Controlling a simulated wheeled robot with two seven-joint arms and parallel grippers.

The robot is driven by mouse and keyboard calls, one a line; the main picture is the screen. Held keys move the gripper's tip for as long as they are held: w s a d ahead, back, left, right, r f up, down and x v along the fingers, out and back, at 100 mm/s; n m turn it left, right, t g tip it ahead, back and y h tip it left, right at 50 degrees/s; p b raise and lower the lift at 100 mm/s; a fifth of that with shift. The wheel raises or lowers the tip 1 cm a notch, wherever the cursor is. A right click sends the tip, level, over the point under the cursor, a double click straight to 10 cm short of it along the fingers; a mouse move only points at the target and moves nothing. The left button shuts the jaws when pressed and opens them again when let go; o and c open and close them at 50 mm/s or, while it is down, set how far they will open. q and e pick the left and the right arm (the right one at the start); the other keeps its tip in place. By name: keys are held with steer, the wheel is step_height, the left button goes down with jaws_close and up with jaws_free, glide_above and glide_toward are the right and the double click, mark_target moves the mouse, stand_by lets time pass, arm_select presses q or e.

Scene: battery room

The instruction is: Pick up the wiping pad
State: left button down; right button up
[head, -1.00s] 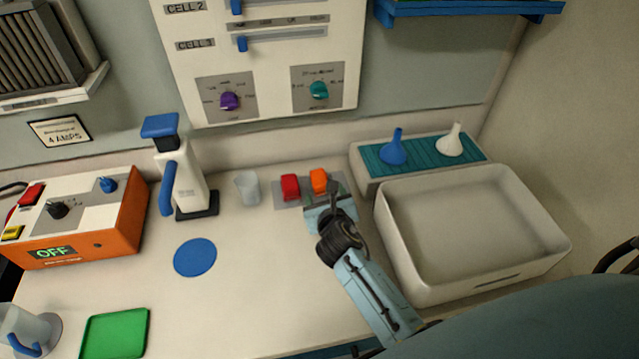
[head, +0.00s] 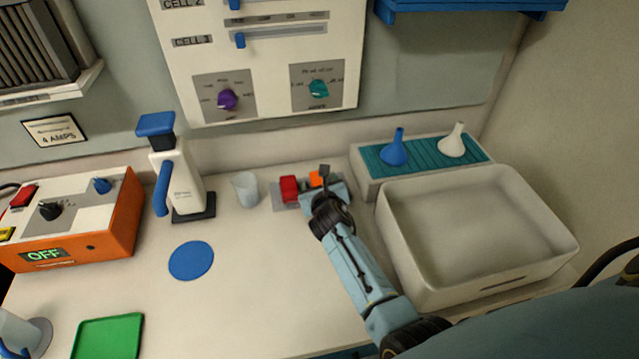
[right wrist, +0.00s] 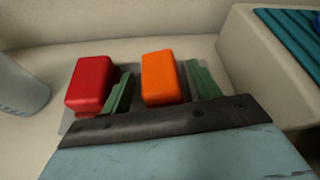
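Two small block-shaped pads, one red (head: 289,188) and one orange (head: 316,179), sit side by side on a grey mat (head: 279,200) at the back of the counter; I cannot tell which is the wiping pad. My right gripper (head: 321,182) is at the orange block. In the right wrist view the gripper (right wrist: 160,88) is open, with its green fingers on either side of the orange block (right wrist: 160,78). The left finger is in the gap between the orange and red (right wrist: 90,84) blocks. Gaps show beside the orange block.
A clear cup (head: 246,189) stands left of the mat, beside a white bottle-like device with a blue handle (head: 181,182). A white basin (head: 480,275) is close on the right of my arm.

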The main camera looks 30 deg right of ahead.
steer(key=c, duration=1)
